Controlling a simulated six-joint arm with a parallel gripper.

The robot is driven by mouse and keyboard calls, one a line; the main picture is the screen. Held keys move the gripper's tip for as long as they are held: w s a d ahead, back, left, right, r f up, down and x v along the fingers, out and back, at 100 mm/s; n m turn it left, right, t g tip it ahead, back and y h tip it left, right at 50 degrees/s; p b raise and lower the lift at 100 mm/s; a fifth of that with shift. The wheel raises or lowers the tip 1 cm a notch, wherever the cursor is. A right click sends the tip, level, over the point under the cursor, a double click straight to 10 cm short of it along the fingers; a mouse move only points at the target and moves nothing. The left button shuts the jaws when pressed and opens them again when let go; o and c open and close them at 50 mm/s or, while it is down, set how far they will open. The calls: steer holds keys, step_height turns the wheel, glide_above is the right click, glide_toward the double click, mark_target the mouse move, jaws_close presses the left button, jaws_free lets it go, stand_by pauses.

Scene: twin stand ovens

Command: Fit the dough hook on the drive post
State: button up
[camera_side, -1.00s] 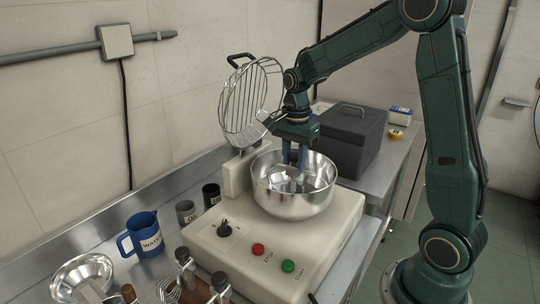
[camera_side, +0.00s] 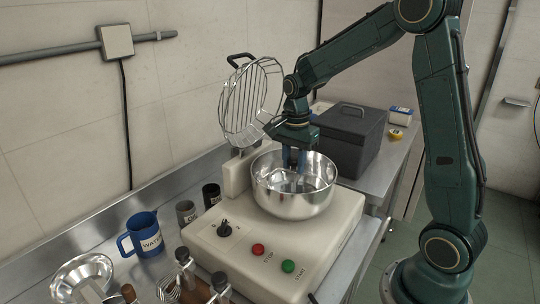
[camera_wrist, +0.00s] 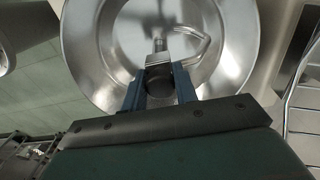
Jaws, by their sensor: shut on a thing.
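My gripper (camera_side: 294,160) points down into the steel mixing bowl (camera_side: 312,208) on the mixer. In the wrist view my gripper (camera_wrist: 160,82) has its blue fingers shut on the dark round hub of the dough hook (camera_wrist: 198,46). The hook's bent metal rod reaches into the bowl (camera_wrist: 105,50), above or near its floor. The drive post is not clearly seen; a short upright metal piece shows just beyond the hub in the wrist view, and I cannot tell whether it is the post. I cannot tell whether the hub sits on the post.
The wire guard (camera_side: 250,102) stands raised behind the bowl, close to my wrist. The mixer base (camera_side: 255,230) carries a knob and red and green buttons. A blue water jug (camera_side: 143,236), small cups (camera_side: 186,212) and a dark box (camera_side: 347,135) stand around it.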

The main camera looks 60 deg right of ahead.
steer(key=o, duration=1.2)
steer(key=shift+c, duration=0.2)
steer(key=shift+r, duration=0.1)
step_height(320, 180, up, 14)
steer(key=shift+f, duration=0.2)
